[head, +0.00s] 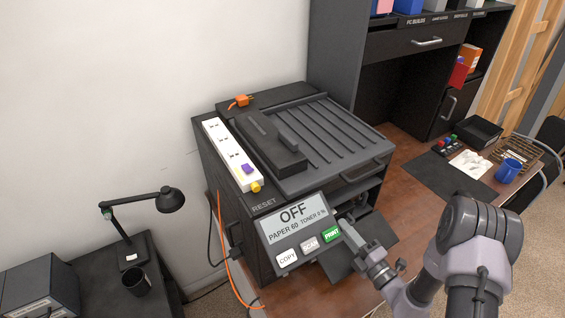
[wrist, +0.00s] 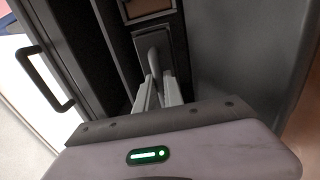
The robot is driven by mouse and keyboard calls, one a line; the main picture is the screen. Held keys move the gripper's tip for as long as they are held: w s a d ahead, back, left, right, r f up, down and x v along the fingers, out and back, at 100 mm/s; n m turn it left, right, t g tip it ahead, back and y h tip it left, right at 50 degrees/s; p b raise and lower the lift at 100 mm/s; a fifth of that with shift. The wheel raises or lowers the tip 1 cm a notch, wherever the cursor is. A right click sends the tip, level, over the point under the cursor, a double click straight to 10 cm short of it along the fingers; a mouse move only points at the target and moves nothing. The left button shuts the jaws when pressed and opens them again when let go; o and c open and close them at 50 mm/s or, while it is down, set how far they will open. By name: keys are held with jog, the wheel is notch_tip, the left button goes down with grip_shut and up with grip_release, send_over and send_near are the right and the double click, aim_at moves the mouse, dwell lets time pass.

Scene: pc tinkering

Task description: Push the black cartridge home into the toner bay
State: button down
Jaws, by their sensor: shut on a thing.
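The dark printer (head: 345,165) stands on the brown desk, with its front bay below the lid. Its tilted panel (head: 293,228) reads OFF, PAPER 60, TONER 0 %. My gripper (head: 346,228) is at the front opening, right of the panel. In the wrist view my gripper (wrist: 158,90) is shut on the grey grip (wrist: 152,55) of the black cartridge (wrist: 149,33), which has a brownish label. The cartridge lies between dark walls of the toner bay (wrist: 108,45). How deep it sits is hidden. In the head view the panel and my gripper hide it.
A black block (head: 268,142) with a raised grip and a white power strip (head: 229,152) lie on the printer. An orange cable (head: 229,255) hangs at its left. A dark tray (head: 350,258) juts below my gripper. A blue mug (head: 508,171) and mat (head: 440,178) are right.

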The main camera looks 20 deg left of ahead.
aim_at(337, 218)
jog(key=shift+r, duration=0.25)
dwell(0.4)
jog(key=shift+r+p, duration=0.35)
jog(key=shift+p, duration=0.2)
jog(key=shift+r, duration=0.1)
jog(key=shift+x, duration=2.25)
jog(key=c, duration=1.4)
grip_release()
jog(key=shift+f, duration=0.25)
jog(key=shift+c, duration=0.4)
